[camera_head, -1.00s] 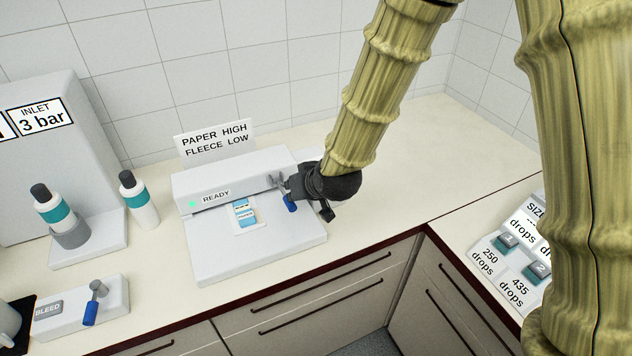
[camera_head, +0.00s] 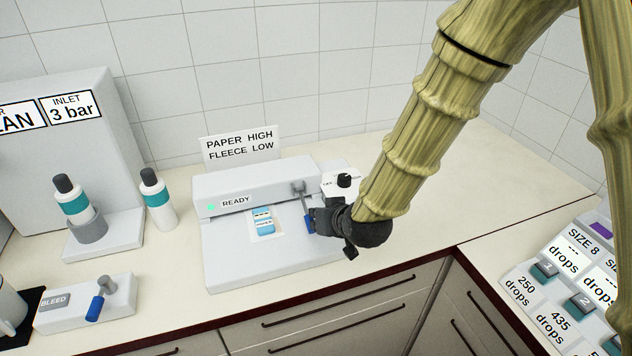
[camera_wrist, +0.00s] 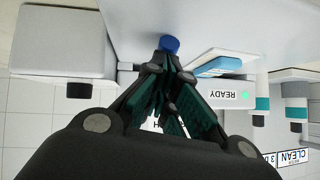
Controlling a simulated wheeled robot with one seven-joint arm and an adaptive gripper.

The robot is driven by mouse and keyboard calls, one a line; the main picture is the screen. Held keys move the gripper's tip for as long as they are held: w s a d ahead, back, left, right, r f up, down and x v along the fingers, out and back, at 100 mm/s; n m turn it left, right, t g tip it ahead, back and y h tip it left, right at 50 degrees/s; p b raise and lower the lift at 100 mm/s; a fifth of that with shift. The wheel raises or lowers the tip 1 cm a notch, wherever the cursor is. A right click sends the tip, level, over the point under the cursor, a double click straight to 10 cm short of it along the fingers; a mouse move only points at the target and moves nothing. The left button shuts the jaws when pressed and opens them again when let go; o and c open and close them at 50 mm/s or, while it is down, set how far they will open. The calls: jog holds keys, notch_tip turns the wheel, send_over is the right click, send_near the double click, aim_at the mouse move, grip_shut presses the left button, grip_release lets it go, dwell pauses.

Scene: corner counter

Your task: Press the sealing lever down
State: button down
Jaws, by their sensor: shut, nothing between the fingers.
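The sealer (camera_head: 225,262) is a white machine on the counter with a READY label and a green light. Its sealing lever (camera_head: 305,203) has a grey pivot at the right of the housing and a blue handle end (camera_head: 309,224), which slopes down toward the front. A blue and white pouch (camera_head: 263,222) lies in the sealer. My gripper (camera_head: 315,221) is shut and empty, right beside the blue end. In the wrist view the blue end (camera_wrist: 169,43) shows just beyond the closed fingertips (camera_wrist: 171,62); I cannot tell whether they touch.
A small box with a black knob (camera_head: 344,181) stands behind my gripper. A BLEED unit with its own blue lever (camera_head: 95,307) is at the front left. Bottles (camera_head: 158,200) stand left of the sealer. Labelled buttons (camera_head: 580,304) are at right. Counter at the back right is clear.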

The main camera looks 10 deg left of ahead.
jog(key=shift+f, duration=0.2)
dwell(0.5)
jog(key=shift+d+r+p, duration=0.2)
jog(key=shift+r+p, duration=0.2)
jog(key=shift+r, duration=0.15)
jog(key=r+p, duration=0.1)
jog(key=s+d+r+p, duration=0.1)
jog(key=shift+r, duration=0.35)
jog(key=s+d+r+b, duration=0.2)
jog(key=s+d, duration=0.3)
jog(key=s, duration=0.3)
jog(key=shift+d+r+b, duration=0.15)
jog(key=shift+r+b, duration=0.15)
jog(key=shift+r, duration=0.25)
